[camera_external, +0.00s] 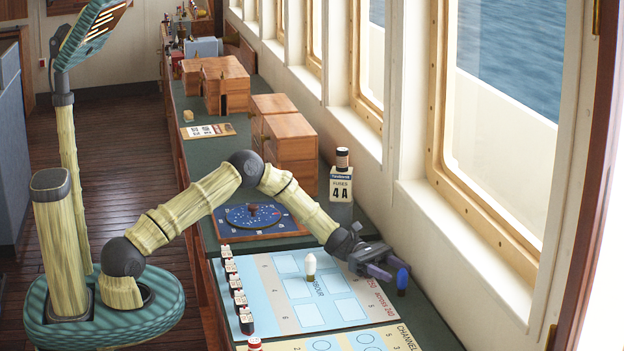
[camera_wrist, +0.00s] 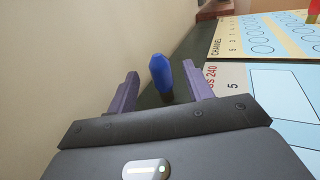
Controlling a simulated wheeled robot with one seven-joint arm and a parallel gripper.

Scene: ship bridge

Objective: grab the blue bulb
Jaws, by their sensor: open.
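The blue bulb (camera_external: 402,279) stands upright on the dark green counter, close to the window wall and just off the right edge of the blue and cream chart. My gripper (camera_external: 383,272) reaches down beside it, its purple fingers pointing toward it. In the wrist view the blue bulb (camera_wrist: 161,74) shows between the two open fingers of my gripper (camera_wrist: 162,85), near the level of their tips. No contact between fingers and bulb is visible. The bulb's dark base is partly in view.
A white bulb (camera_external: 310,267) stands on the harbour chart (camera_external: 283,302) left of my gripper. A fuses box (camera_external: 341,185) stands behind my wrist. The channel chart (camera_external: 390,341) lies nearer. The window wall bounds the right.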

